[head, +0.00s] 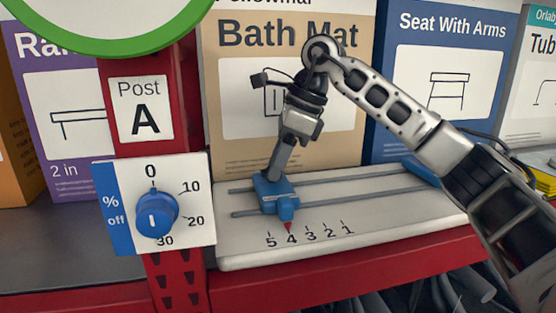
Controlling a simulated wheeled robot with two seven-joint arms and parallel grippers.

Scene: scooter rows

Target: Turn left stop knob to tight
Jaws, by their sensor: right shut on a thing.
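No knob marked as a left stop, and no "tight" label, can be made out. The one knob in view is a blue dial knob (157,214) on a white "% off" plate (196,170) at the left, marked 0, 10, 20 and 30. Its white line looks about upright. My right gripper (275,174) is shut on a blue slider block (279,195), well right of the knob. The block sits on two grey rails over a white board (385,225), its red pointer (288,227) near the 4 of a 5-to-1 scale. My left gripper is not in view.
A red post marked "Post A" (175,85) stands behind the dial plate. Product boxes, such as the Bath Mat box (232,125) and Seat With Arms box (450,60), stand behind the board. A green ring (100,46) hangs at top left. The red shelf edge (350,268) runs along the front.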

